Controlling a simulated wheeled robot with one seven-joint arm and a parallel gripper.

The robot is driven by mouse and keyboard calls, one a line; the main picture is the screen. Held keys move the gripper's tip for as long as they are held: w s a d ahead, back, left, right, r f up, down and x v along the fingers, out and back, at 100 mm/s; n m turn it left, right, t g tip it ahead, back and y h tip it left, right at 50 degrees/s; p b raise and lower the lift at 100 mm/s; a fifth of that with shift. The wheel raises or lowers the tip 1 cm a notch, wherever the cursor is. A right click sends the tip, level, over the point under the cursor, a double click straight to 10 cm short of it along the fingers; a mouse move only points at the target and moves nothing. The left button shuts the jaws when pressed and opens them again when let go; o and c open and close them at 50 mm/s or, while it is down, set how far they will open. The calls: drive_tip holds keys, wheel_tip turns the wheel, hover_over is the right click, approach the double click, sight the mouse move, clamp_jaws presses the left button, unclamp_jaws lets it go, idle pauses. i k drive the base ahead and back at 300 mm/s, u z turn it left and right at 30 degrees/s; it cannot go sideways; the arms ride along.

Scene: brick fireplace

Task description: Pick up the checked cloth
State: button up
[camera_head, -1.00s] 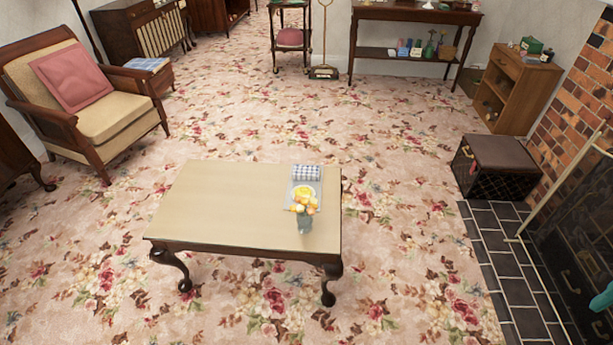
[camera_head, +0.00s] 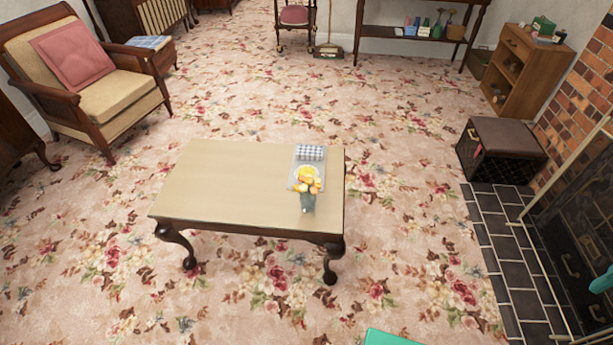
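A checked cloth (camera_head: 310,152), dark grey-blue and white, lies folded or rolled near the far right corner of the low table (camera_head: 215,185). It is beside the far end of a pale tray or mat (camera_head: 294,184) that holds a yellow item (camera_head: 306,172). A grey-green vase with yellow-orange flowers (camera_head: 307,201) stands in front of it, nearer to me. A second cloth with blue checks (camera_head: 150,42) lies on a small side table by the armchair.
Floral carpet around the low table is open. An armchair (camera_head: 115,98) stands at the left. A dark ottoman (camera_head: 507,137), a wooden cabinet (camera_head: 535,82) and the brick fireplace with its dark tiled hearth (camera_head: 497,245) line the right side.

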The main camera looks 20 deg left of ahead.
sight(304, 152)
drive_tip(key=k, duration=0.5)
drive_tip(key=u, duration=2.15)
drive_tip(key=i, duration=1.15)
drive_tip(key=z, duration=1.7)
